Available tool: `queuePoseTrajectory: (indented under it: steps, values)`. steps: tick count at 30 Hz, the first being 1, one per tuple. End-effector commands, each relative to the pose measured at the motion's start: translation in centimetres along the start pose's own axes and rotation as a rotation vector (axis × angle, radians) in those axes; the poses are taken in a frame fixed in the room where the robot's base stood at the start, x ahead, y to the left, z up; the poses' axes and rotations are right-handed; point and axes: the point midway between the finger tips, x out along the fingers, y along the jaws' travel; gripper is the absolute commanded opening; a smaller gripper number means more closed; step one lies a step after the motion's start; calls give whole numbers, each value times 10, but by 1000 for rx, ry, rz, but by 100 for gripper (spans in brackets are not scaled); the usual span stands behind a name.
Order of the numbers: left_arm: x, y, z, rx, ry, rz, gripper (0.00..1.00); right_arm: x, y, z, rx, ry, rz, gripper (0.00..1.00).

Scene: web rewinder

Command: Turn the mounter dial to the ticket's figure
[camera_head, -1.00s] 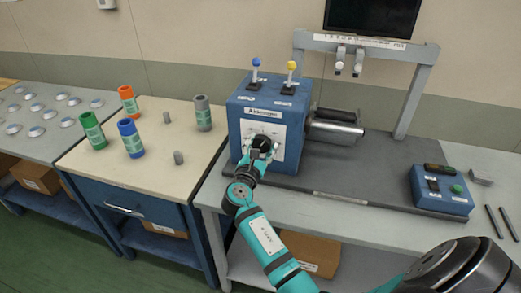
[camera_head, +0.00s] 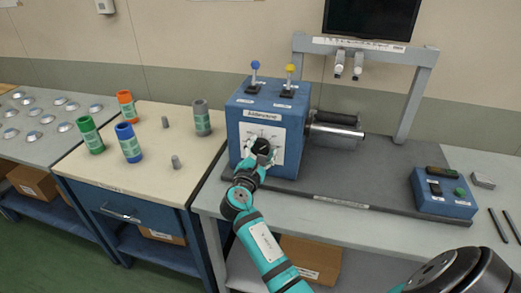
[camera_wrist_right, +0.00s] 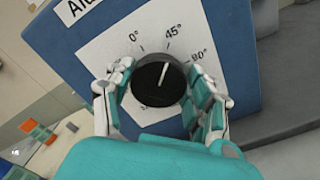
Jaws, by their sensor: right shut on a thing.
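The mounter dial (camera_wrist_right: 158,84) is a round black knob with a white pointer line, on a white scale plate on the front of a blue box (camera_head: 236,140). In the right wrist view, labels 0°, 45° and one that looks like 90° show around it. The pointer line aims roughly at 45°. My right gripper (camera_wrist_right: 160,98) is shut around the dial, with one finger on each side. In the head view, the right gripper (camera_head: 258,155) covers much of the dial. The lower scale is partly hidden. I see no readable ticket. My left gripper is not in view.
Blue and yellow levers (camera_head: 254,74) stand on the box. A metal roller (camera_head: 335,134) sticks out to its right. A blue control box (camera_head: 444,195) stands on the grey bench. The left table (camera_head: 100,165) holds green, blue, orange and grey cylinders and small grey pegs.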

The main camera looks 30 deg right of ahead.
Motion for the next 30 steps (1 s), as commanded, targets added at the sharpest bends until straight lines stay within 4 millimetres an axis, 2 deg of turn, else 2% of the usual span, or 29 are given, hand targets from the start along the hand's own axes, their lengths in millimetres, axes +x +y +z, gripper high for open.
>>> queuePoseTrajectory:
  steps: [1,6,14,17,20,30]
  values:
    - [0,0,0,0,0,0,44,0,0,-1,0,1,-1,59]
    - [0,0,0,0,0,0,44,0,0,0,-1,1,-1,78]
    - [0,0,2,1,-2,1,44,-1,0,0,-1,1,0,78]
    - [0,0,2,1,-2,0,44,-8,0,-1,-1,2,0,78]
    - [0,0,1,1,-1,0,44,-24,-1,-1,1,4,-1,78]
    - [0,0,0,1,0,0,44,-94,-1,-1,-1,4,-2,78]
